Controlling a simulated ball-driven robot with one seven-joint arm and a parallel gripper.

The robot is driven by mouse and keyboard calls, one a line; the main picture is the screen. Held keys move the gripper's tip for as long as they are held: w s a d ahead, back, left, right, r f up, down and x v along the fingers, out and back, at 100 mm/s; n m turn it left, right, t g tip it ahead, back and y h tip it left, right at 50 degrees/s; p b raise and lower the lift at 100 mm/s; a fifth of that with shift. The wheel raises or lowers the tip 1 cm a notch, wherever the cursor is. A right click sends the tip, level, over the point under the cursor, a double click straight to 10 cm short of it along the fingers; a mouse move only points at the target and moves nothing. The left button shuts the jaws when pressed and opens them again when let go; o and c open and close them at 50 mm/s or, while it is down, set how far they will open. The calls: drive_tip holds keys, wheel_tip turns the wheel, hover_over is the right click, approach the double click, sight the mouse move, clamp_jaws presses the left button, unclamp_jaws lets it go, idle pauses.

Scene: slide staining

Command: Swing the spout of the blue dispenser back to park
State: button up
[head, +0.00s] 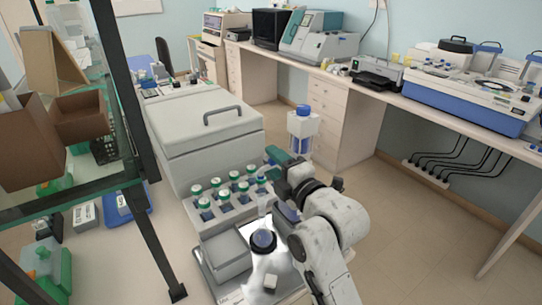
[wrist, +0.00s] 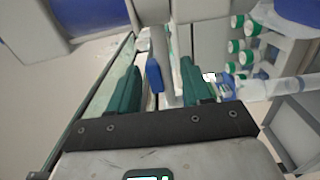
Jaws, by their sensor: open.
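The blue dispenser (head: 302,127) stands just beyond my gripper in the head view, with a blue cap, a white collar and a blue lower part. My gripper (head: 272,158) is beside it, its teal fingers pointing up and left. In the wrist view my gripper (wrist: 158,85) is open. A small blue tab (wrist: 154,75), which looks like part of the spout, shows between the two fingers, with gaps on both sides. A pale vertical post stands behind it. Whether a finger touches the tab cannot be told. The spout's outline is hidden by the arm in the head view.
A rack (head: 222,213) of green-capped bottles stands left of my gripper, before a large grey lidded box (head: 205,135). A dark-framed glass shelf (head: 140,150) is at left. Open floor lies to the right.

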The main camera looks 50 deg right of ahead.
drive_tip(key=shift+x, duration=0.95)
clamp_jaws()
